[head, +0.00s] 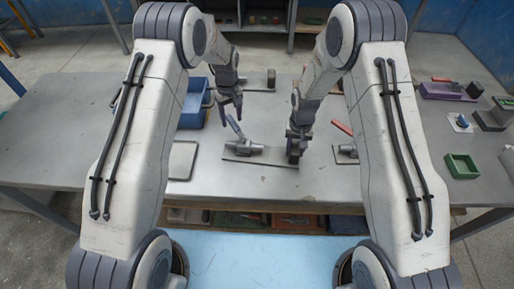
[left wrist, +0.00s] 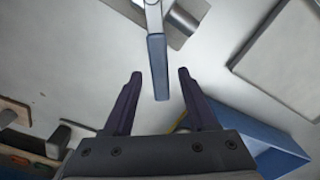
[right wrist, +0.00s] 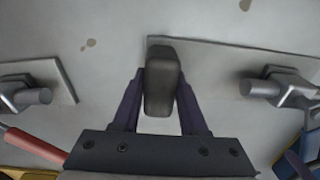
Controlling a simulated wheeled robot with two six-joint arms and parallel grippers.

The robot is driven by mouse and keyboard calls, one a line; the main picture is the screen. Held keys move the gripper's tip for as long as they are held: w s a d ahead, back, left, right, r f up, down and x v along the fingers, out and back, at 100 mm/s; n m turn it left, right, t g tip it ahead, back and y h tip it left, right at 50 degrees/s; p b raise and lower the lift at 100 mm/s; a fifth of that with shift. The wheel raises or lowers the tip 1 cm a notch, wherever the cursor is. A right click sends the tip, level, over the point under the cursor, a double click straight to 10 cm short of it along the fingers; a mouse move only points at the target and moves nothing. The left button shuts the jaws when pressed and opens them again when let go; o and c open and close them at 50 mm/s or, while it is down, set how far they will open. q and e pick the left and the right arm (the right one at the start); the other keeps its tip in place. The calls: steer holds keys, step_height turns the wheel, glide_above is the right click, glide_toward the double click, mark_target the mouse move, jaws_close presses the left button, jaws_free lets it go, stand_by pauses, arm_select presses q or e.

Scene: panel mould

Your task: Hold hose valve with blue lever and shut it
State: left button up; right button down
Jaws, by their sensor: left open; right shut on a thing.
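The hose valve (head: 245,148) with the blue lever (head: 234,125) lies on a flat grey plate (head: 262,160) at the middle of the bench. Its lever stands up, tilted to the left. My left gripper (head: 231,101) is open above the lever. In the left wrist view the lever's blue end (left wrist: 158,70) sits between the two spread fingers, with gaps on both sides. My right gripper (head: 295,133) is shut on the dark upright block (right wrist: 162,80) at the right end of the same plate. The metal valve body also shows in the right wrist view (right wrist: 270,88).
A valve with a red lever (head: 342,127) is just right of the plate. A blue bin (head: 193,115) and a flat grey plate (head: 183,160) are left. A green tray (head: 460,166) and a purple tray (head: 442,91) are far right. The bench front is clear.

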arm_select(q)
jaws_close()
steer(key=shift+w+d+m, duration=0.2)
steer(key=shift+d+m, duration=0.7)
steer(key=shift+m, duration=0.35)
steer(key=shift+w+d+m, duration=0.25)
steer(key=shift+d+m, duration=0.7)
steer(key=shift+m, duration=0.35)
steer(key=shift+w+d+m, duration=0.2)
steer(key=shift+d+m, duration=0.7)
steer(key=shift+m, duration=0.35)
jaws_free()
